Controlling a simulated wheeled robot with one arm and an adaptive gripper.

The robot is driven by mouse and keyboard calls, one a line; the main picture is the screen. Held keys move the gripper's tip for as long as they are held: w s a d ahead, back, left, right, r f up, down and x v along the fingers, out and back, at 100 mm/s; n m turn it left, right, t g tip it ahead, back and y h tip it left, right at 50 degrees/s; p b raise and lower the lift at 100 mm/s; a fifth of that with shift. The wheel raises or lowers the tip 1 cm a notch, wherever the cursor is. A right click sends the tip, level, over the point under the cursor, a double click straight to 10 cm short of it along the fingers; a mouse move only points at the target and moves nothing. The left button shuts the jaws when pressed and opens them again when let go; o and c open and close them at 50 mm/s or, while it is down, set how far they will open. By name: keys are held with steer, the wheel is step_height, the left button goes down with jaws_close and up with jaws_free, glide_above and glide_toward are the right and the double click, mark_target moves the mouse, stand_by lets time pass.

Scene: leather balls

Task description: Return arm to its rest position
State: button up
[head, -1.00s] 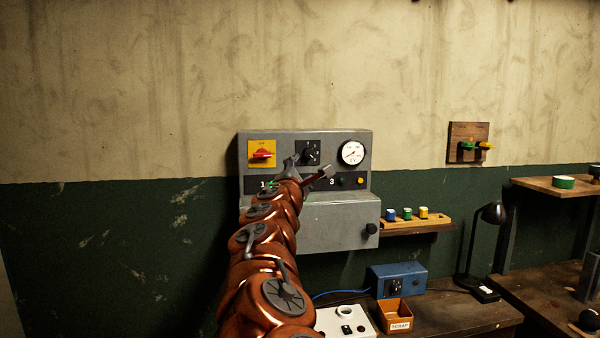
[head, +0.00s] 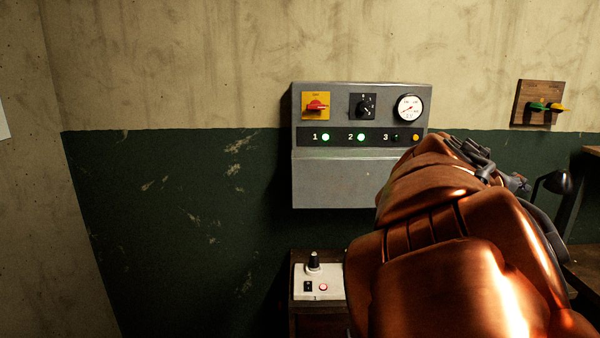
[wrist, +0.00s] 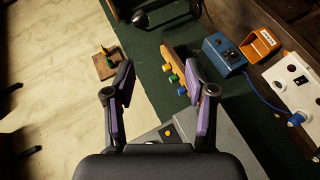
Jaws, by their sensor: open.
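My arm fills the lower right of the head view, folded close to the camera. My gripper (wrist: 158,78) is in the wrist view, its two purple-padded fingers spread wide with nothing between them. In the head view, the gripper's dark parts show only partly behind the copper arm links. The gripper is in the air, clear of the grey control panel (head: 340,178) on the wall. On the panel are a red switch on a yellow plate (head: 316,106), a black rotary knob (head: 364,106) and a white gauge (head: 410,108). Lamps 1 (head: 325,137) and 2 (head: 361,137) glow green; lamp 3 (head: 396,138) is dark.
A white box with a black knob (head: 313,264) stands below the panel. A wooden wall plaque (head: 526,103) and a desk lamp (head: 553,181) are at the right. The wrist view shows a blue box (wrist: 224,53) and orange bin (wrist: 260,44). The left side is open.

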steer(key=s+a+f+m+g+y, duration=0.2)
steer(key=s+f+y, duration=0.1)
steer(key=s+f, duration=0.45)
steer(key=s+a+f+m+g+y, duration=0.1)
steer(key=s+a+f+g+y, duration=0.1)
steer(key=s+f, duration=0.55)
steer(key=s+a+f+g+y, duration=0.4)
steer(key=s+a+f+y, duration=0.2)
steer(key=s+a+f, duration=0.6)
steer(key=s+a, duration=0.3)
steer(key=shift+s+a+f+g+y, duration=0.2)
steer(key=shift+a+f+g+y, duration=0.05)
steer(key=shift+a+g+y, duration=0.05)
stand_by(0.8)
steer(key=shift+a, duration=0.1)
stand_by(0.4)
